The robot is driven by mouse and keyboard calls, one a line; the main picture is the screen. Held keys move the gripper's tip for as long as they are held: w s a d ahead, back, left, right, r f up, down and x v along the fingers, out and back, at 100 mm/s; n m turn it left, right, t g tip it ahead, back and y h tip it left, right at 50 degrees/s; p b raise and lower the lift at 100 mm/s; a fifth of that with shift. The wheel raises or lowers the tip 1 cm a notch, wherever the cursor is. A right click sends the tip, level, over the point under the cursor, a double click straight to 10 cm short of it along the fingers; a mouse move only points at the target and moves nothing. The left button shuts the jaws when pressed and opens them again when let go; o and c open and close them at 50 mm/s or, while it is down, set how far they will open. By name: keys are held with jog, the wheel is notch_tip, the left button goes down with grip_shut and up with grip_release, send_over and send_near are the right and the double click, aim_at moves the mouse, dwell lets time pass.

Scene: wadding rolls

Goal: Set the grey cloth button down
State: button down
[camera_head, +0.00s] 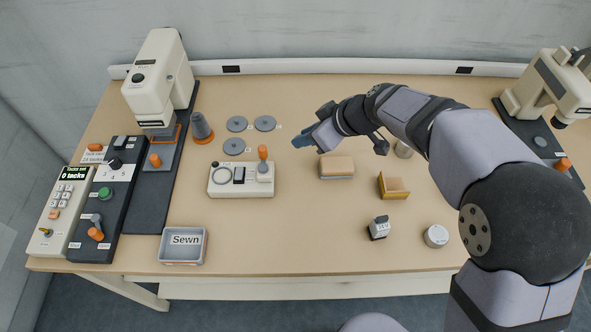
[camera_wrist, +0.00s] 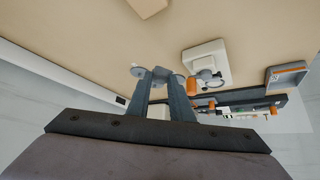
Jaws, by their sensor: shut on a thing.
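My gripper (camera_head: 302,141) is above the table, right of three flat grey discs and behind the yellow-topped block. In the wrist view its two fingers (camera_wrist: 158,77) are shut on a small grey round thing, the grey cloth button (camera_wrist: 160,73); it is partly hidden and small. In the head view the held button cannot be made out. The grey discs lie flat on the table: one back left (camera_head: 237,123), one back right (camera_head: 265,123), one in front (camera_head: 234,146). Small tags sit beside them.
A white device with an orange knob (camera_head: 241,180) stands in front of the discs. A grey cone (camera_head: 201,128) and a press (camera_head: 160,80) stand left. The Sewn tray (camera_head: 183,261) is at front left. A tan block (camera_head: 336,167) sits near my gripper.

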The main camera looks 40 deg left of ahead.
jog(key=shift+s+d+r+n+g+h, duration=0.15)
jog(key=shift+s+n+g, duration=0.15)
jog(key=shift+n, duration=0.25)
jog(key=shift+s+a+f+n+g+h, duration=0.1)
jog(key=shift+s+n+g, duration=0.1)
jog(key=shift+n+g, duration=0.35)
jog(key=shift+s+d+r+n+g+h, duration=0.15)
jog(key=shift+s+n+g, duration=0.1)
jog(key=shift+n, duration=0.35)
jog(key=shift+a+f, duration=0.1)
jog(key=shift+f, duration=0.05)
jog(key=shift+f+p, duration=0.95)
jog(key=shift+f, duration=4)
jog(key=shift+f, duration=0.15)
jog(key=c, duration=1.6)
grip_release()
jog(key=shift+o, duration=0.2)
jog(key=shift+r, duration=0.2)
jog(key=b+v, duration=0.2)
jog(key=v, duration=1)
